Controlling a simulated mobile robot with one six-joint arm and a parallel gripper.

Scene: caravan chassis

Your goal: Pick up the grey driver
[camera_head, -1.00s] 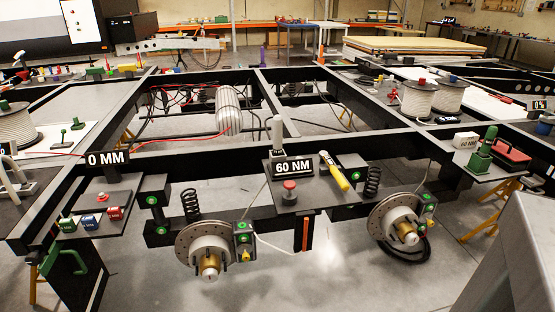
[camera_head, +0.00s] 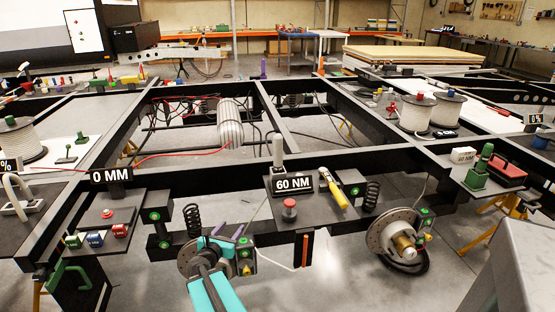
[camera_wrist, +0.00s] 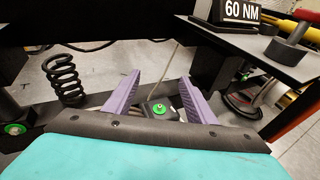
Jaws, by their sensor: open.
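A light grey upright handle (camera_head: 277,150), which looks like the grey driver, stands behind the 60 NM sign (camera_head: 293,184) on the dark middle shelf (camera_head: 312,212). Its lower end is hidden by the sign. My gripper (camera_head: 227,236) is in front of the chassis, lower and to the left of that shelf. In the wrist view its two purple fingers (camera_wrist: 160,80) are spread with nothing held between them. A small block with a green button (camera_wrist: 158,110) shows beyond them. The grey handle is not seen in the wrist view.
A red knob (camera_head: 289,210) and a yellow-handled tool (camera_head: 333,188) share the shelf with the sign. Black coil springs (camera_head: 371,196) and brake discs (camera_head: 397,235) flank it. A dark beam (camera_wrist: 90,22) crosses the wrist view.

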